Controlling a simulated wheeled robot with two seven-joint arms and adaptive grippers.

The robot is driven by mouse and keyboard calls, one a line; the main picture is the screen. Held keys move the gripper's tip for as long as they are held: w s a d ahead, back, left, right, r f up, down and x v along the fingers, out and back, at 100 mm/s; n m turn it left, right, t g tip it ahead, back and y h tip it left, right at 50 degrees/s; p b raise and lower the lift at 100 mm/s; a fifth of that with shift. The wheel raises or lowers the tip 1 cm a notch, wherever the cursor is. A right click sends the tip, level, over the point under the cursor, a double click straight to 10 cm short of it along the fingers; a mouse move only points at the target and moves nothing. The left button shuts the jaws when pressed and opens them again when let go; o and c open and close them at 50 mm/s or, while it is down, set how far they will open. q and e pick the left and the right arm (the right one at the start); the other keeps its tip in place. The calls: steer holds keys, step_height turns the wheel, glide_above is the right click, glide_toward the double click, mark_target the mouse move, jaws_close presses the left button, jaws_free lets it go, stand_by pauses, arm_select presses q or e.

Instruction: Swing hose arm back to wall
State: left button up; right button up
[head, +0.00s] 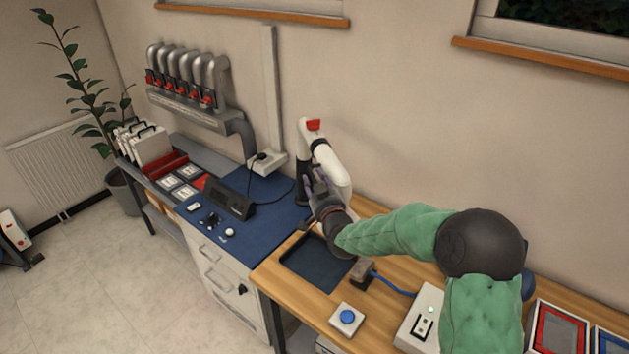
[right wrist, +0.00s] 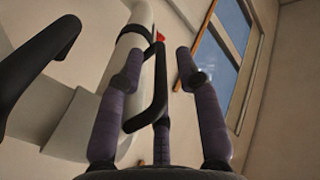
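The hose arm (head: 333,168) is a white jointed tube with a red part on top, standing near the wall behind the bench. In the right wrist view its white tube (right wrist: 128,70) runs along the left, with a black handle (right wrist: 158,90) beside it. My right gripper (head: 322,192) is at the lower part of the tube, overlapping it in the head view. In the right wrist view its purple-grey fingers (right wrist: 165,75) are spread, with the handle between them. A gap shows between handle and right finger; contact with the other fingers is unclear. My left gripper is out of view.
A dark recess (head: 312,262) lies in the wooden bench below my right forearm. A blue button box (head: 347,318) and a white box (head: 420,318) stand nearby. Left is a blue mat (head: 262,225) with a black device (head: 230,200). Several grey pipes (head: 190,75) hang on the wall.

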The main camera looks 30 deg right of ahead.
steer(key=shift+w, duration=0.3)
jaws_close()
steer(key=shift+s+d, duration=0.1)
steer(key=shift+d, duration=0.1)
